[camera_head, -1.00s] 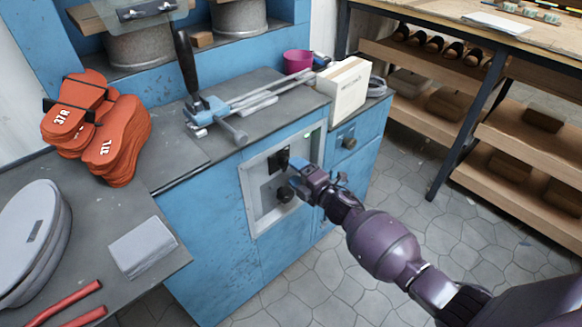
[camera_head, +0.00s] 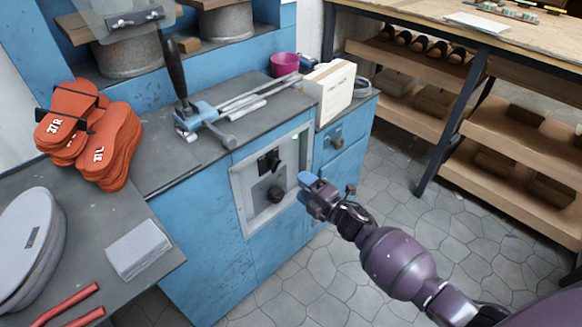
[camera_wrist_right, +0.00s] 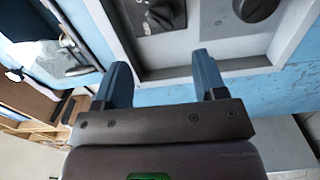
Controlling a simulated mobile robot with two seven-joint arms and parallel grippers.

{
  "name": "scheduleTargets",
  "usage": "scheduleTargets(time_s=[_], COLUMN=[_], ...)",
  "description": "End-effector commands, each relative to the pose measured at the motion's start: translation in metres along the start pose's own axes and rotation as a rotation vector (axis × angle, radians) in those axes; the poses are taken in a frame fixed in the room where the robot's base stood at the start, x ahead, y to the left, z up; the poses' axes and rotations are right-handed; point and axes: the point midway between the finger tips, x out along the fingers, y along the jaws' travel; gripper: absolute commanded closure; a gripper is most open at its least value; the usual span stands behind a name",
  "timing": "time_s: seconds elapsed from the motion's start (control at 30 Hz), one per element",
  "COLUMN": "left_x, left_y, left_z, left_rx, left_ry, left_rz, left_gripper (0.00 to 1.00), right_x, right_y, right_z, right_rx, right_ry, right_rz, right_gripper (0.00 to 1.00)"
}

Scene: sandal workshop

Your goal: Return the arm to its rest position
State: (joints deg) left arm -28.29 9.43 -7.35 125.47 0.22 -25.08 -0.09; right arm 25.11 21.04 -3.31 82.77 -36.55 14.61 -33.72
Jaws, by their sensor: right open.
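My right gripper (camera_head: 305,187) is in front of the blue machine cabinet, beside the right edge of its grey control panel (camera_head: 240,190). In the right wrist view its two blue fingers (camera_wrist_right: 165,75) stand apart with nothing between them. The panel carries a black switch (camera_head: 269,161) and a round black knob (camera_head: 275,194). A small green light (camera_head: 296,138) shows near the panel's top right. The fingers look apart from the panel. My right arm reaches in from the lower right. My left gripper is not in view.
On the bench stand orange sandal soles (camera_head: 112,150), a blue clamp tool (camera_head: 200,115), a pink cup (camera_head: 284,65) and a white box (camera_head: 330,92). A grey block (camera_head: 138,248) lies at left. A wooden shelf rack (camera_head: 515,165) stands right. The tiled floor (camera_head: 400,190) between is clear.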

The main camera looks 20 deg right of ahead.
Motion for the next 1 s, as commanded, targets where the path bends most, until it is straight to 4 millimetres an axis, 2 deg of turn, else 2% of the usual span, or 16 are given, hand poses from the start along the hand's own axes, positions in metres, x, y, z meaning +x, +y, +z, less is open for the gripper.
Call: scheduleTargets(time_s=[0.2, 0.27, 0.37, 0.5, 0.67, 1.0], left_x=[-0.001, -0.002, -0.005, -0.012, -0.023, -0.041], left_y=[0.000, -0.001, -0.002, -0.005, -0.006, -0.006], left_z=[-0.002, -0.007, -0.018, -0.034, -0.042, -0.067], left_rx=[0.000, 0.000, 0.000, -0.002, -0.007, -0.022], left_ry=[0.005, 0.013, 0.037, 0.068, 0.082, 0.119], left_rz=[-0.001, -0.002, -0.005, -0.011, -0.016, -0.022], left_gripper=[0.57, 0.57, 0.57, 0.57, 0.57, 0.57], right_x=[-0.003, -0.009, -0.028, -0.072, -0.126, -0.245], right_y=[0.001, 0.003, 0.007, 0.013, 0.015, 0.024], right_z=[-0.001, -0.002, -0.006, -0.016, -0.031, -0.073], right_rx=[0.010, 0.033, 0.114, 0.298, 0.529, 1.025], right_ry=[-0.005, -0.016, -0.052, -0.132, -0.235, -0.474], right_rz=[-0.002, -0.005, -0.015, -0.042, -0.081, -0.162], right_gripper=[0.35, 0.35, 0.35, 0.35, 0.35, 0.35])
